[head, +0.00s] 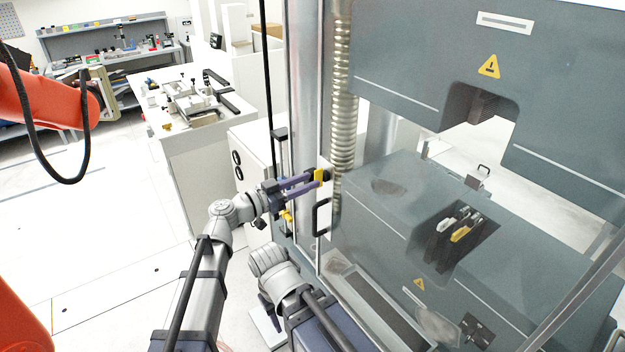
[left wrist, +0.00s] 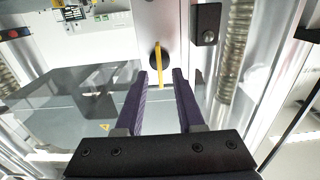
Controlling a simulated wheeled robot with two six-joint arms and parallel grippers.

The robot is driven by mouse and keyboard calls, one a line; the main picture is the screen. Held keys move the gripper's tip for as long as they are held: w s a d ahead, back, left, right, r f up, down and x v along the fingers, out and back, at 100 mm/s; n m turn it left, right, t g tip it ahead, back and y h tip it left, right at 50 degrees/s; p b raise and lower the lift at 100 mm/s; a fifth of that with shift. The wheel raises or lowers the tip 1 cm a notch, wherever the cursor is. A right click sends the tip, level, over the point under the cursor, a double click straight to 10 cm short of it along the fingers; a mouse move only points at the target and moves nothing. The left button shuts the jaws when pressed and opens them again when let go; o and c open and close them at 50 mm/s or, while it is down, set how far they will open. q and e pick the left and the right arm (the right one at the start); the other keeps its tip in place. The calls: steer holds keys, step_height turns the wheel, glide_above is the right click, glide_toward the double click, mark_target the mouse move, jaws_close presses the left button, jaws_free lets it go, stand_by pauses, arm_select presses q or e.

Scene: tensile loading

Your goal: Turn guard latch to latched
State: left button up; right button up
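The guard latch is a yellow handle (head: 320,175) on a dark round hub, mounted on a pale panel at the edge of the machine's guard. In the left wrist view the yellow handle (left wrist: 159,65) stands upright, hanging down from the hub. My left gripper (head: 314,181) is open, its purple fingers pointing at the latch. In the left wrist view the gripper (left wrist: 160,74) has a fingertip on each side of the handle's lower end, with a visible gap on both sides. My right gripper is not in view.
A black door handle (head: 318,216) sits just below the latch. A ribbed metal column (head: 343,100) rises behind it. In the left wrist view a black block (left wrist: 206,24) is right of the latch. A white bench (head: 190,125) with fixtures stands at the back left.

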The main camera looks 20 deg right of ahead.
mark_target(320, 178)
arm_select(q)
steer(key=shift+x, duration=1.2)
steer(key=shift+c, duration=0.3)
jaws_close()
